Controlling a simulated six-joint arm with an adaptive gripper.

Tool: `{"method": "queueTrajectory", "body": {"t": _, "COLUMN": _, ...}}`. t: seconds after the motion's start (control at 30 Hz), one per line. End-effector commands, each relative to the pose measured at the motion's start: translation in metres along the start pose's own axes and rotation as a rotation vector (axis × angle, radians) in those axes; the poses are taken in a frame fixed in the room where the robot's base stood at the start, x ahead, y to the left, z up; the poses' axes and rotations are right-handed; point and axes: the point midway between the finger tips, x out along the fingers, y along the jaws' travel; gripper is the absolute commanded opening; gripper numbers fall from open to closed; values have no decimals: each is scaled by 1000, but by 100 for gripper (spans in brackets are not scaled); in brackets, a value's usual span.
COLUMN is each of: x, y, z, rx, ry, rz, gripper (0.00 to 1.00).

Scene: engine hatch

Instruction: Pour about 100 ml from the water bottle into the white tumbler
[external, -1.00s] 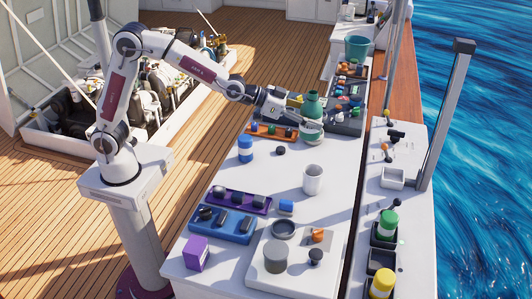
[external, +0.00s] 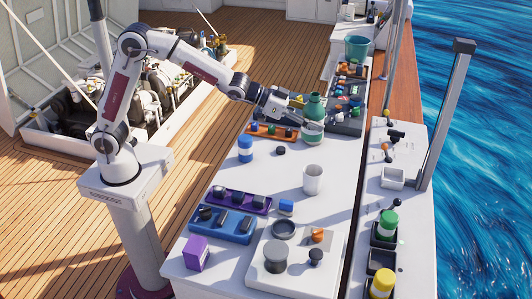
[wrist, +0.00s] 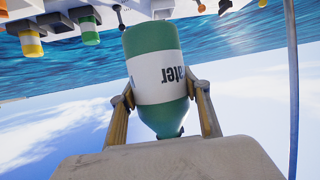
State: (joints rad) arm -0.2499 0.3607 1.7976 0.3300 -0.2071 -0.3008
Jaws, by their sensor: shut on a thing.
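The water bottle (external: 314,104) is green with a white label and stands upright near the far end of the white table. My gripper (external: 308,124) reaches in from the left with its fingers around the bottle's middle. In the upside-down wrist view, the bottle (wrist: 158,42) sits between both fingers of my gripper (wrist: 162,92), its label partly readable and its neck pointing down the picture. I cannot tell whether its base touches the table. The white tumbler (external: 313,180) stands upright on the table, nearer the camera; its contents are not visible.
A blue-and-white bottle (external: 245,149) and a small dark knob (external: 281,151) stand left of the tumbler. An orange tray (external: 270,130) lies left of the water bottle. Blue (external: 222,224) and purple trays (external: 240,200) are nearer. The table between bottle and tumbler is clear.

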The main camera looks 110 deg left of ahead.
Motion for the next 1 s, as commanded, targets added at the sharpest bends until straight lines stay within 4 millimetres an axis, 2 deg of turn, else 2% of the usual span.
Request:
{"method": "queueTrajectory", "body": {"t": 0.63, "x": 10, "y": -13, "z": 12, "rx": 25, "ry": 2, "rz": 58, "gripper": 16}}
{"method": "queueTrajectory", "body": {"t": 1.0, "x": 20, "y": -39, "z": 35, "rx": 42, "ry": 0, "rz": 105, "gripper": 16}}
